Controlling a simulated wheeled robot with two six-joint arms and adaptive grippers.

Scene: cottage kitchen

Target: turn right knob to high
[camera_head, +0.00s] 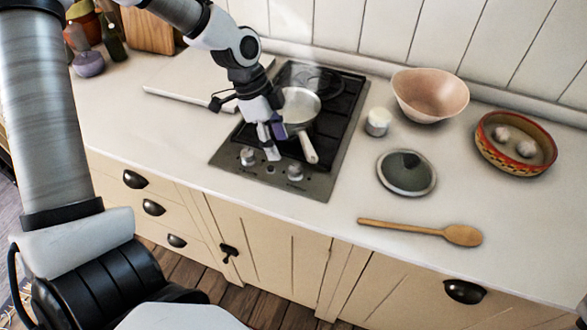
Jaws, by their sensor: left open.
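The stove (325,186) is a dark cooktop with a steel front strip, set into the white counter. The right knob (295,172) is a small silver knob on that strip; nothing touches it. The left knob (248,156) sits on the same strip. My left gripper (269,142) is open and points down above the strip, between the two knobs and nearer the left one. A silver pan (299,106) stands on the stove, its handle reaching toward the front near the right knob. The right knob's setting is too small to read. My right gripper is not in view.
A white cup-like item (378,121), a round lid (406,172) and a wooden spoon (462,235) lie right of the stove. A pink bowl (430,93) and a red patterned dish (484,152) stand farther right. A white board (190,82) lies left of the stove.

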